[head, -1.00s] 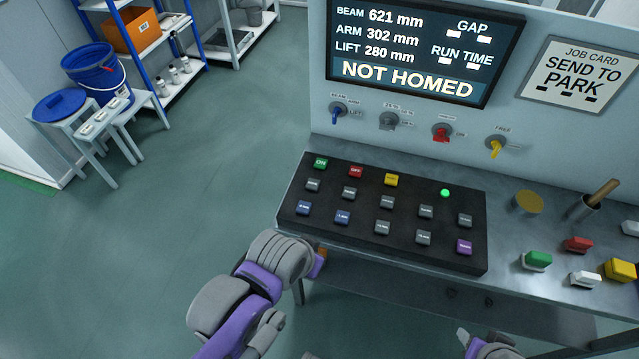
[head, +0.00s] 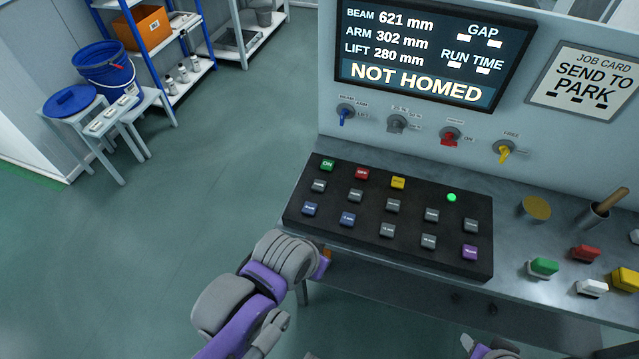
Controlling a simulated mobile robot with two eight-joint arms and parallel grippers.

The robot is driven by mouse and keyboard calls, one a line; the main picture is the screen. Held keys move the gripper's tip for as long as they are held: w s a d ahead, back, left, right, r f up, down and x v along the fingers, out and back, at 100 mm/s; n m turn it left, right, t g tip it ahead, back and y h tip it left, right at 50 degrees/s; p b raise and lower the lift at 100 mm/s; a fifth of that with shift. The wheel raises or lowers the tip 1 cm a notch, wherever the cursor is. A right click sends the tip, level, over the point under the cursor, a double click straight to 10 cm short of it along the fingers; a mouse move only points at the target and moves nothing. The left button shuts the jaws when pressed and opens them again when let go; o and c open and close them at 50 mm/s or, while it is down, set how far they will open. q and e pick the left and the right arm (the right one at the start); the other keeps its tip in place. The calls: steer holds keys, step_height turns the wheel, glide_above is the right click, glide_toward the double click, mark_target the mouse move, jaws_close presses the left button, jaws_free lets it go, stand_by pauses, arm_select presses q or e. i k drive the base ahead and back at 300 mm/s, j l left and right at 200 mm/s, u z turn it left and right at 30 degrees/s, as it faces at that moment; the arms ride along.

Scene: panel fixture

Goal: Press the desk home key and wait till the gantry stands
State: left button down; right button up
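The black key desk (head: 400,240) carries rows of small keys: a green ON key (head: 327,165), a red OFF key (head: 362,173), a yellow key (head: 398,183), grey keys, blue keys and a purple key (head: 470,252). Most labels are too small to read, so I cannot tell which is the home key. A green lamp (head: 451,197) is lit. The display (head: 430,50) reads NOT HOMED, beam 621 mm, arm 302 mm, lift 280 mm. My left gripper (head: 325,262) is below the desk's front-left edge, mostly hidden by its arm. My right gripper (head: 468,342) barely shows at the bottom edge.
A job card (head: 588,80) reads SEND TO PARK. Selector knobs, including a yellow one (head: 504,151), line the panel. Loose-looking coloured buttons, including a green one (head: 543,267), and a cup with a wooden handle (head: 594,215) stand at the right.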

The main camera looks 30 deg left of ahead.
mark_target(318, 186)
steer(key=i+l+u, duration=0.1)
steer(key=u, duration=0.25)
steer(key=i+l+u, duration=0.1)
steer(key=l+u, duration=0.15)
steer(key=u, duration=0.15)
steer(key=l+u, duration=0.35)
steer(key=i+j, duration=0.05)
steer(key=j, duration=0.05)
